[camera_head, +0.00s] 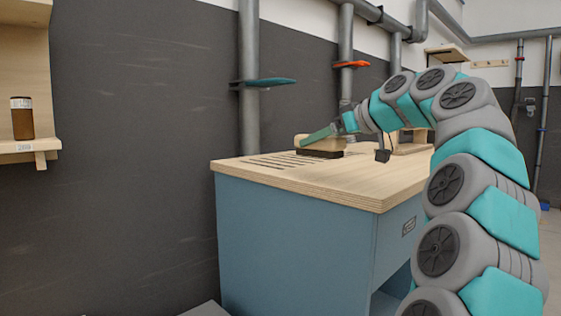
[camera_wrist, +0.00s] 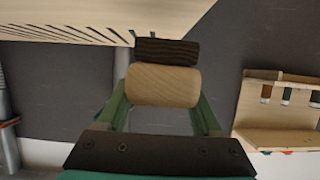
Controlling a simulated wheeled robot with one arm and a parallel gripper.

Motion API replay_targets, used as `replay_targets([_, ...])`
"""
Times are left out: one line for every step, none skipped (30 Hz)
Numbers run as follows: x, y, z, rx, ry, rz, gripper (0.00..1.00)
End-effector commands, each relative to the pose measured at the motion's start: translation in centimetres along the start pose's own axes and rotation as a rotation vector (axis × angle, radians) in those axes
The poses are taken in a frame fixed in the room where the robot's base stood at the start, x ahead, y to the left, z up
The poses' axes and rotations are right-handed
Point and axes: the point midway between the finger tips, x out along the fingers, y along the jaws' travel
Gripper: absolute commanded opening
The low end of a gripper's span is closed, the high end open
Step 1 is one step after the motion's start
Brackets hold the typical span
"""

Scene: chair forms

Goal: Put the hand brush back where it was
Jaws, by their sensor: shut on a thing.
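The hand brush has a pale wooden body and dark bristles. In the wrist view the brush (camera_wrist: 163,86) sits between the two green fingers of my gripper (camera_wrist: 161,98), which are shut on its wooden body. Its dark bristle block (camera_wrist: 166,51) points to the top of that picture, toward the slotted tabletop. In the head view the brush (camera_head: 322,153) shows at the back of the wooden tabletop (camera_head: 365,185), with my gripper (camera_head: 318,137) on it. Its bristles are at or just above the surface; I cannot tell if they touch. The green finger partly hides its body.
The blue cabinet (camera_head: 290,240) carries the tabletop, with dark slots (camera_head: 265,162) at its left. A small dark object (camera_head: 382,155) stands right of the brush. Pipes with teal (camera_head: 265,82) and orange (camera_head: 352,64) handles rise behind. A wall shelf (camera_head: 20,152) holds a brown jar (camera_head: 22,120).

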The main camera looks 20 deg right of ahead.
Motion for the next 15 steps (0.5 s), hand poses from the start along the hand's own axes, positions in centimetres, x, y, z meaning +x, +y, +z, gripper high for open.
replay_targets([1.1,0.2,-0.2,0.000,-0.003,-0.001,0.00])
replay_targets([1.7,0.4,-0.4,0.001,-0.004,-0.001,0.00])
replay_targets([2.5,0.5,-0.6,0.001,-0.004,0.000,0.00])
replay_targets([3.0,0.6,-0.8,0.000,-0.004,0.001,0.00])
replay_targets([3.5,0.7,-1.0,-0.001,-0.003,0.001,0.00])
replay_targets([4.2,0.8,-1.3,-0.002,-0.002,0.002,0.00])
replay_targets([4.7,0.9,-1.5,-0.001,-0.002,0.001,0.00])
replay_targets([5.2,1.0,-1.6,0.000,-0.003,0.001,0.00])
replay_targets([6.0,1.2,-1.7,0.001,-0.005,0.000,0.00])
replay_targets([6.5,1.2,-1.8,0.000,-0.005,-0.001,0.00])
replay_targets([6.8,1.3,-2.1,0.000,-0.003,0.000,0.00])
replay_targets([7.4,1.5,-2.3,-0.001,-0.001,0.002,0.00])
replay_targets([7.8,1.6,-2.5,-0.001,-0.001,0.002,0.00])
replay_targets([8.4,1.6,-2.6,0.000,-0.002,0.002,0.00])
replay_targets([9.1,1.7,-2.7,0.001,-0.003,0.000,0.00])
